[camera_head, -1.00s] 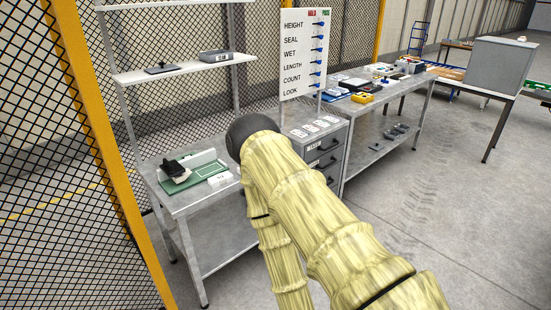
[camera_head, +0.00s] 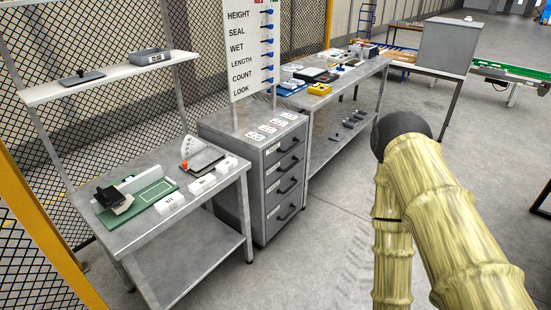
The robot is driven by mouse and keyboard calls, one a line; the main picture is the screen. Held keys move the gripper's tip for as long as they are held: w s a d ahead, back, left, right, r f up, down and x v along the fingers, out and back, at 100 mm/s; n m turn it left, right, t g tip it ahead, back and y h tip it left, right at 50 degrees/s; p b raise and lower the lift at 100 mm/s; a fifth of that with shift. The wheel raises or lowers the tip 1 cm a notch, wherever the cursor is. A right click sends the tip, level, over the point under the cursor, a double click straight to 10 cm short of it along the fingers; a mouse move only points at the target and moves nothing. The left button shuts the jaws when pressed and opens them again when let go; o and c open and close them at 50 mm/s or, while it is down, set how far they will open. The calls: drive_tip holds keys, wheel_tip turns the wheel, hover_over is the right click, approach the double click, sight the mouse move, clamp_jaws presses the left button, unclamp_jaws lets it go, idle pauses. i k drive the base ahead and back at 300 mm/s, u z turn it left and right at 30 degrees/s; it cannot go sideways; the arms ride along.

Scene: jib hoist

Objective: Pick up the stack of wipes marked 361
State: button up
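Three white stacks, which look like the wipes, lie in a row along the front of the left metal table. One is near the green board (camera_head: 170,204), one is in the middle (camera_head: 202,184) and one is at the right end (camera_head: 227,164). Each has dark marks on its front, too small to read, so I cannot tell which is 361. My arm, in a yellowish cover with a dark rounded joint, is at the right, well away from the table. My gripper is not in view.
The left metal table (camera_head: 213,205) also holds a green board (camera_head: 143,199) with a black device and a dark plate (camera_head: 203,160). A grey drawer cabinet (camera_head: 257,150) with cards on top stands to its right. A yellow-framed mesh fence (camera_head: 45,245) is at the left. Floor in front is clear.

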sight(228, 164)
drive_tip(key=z, duration=0.05)
drive_tip(key=i, duration=1.25)
drive_tip(key=u, duration=0.6)
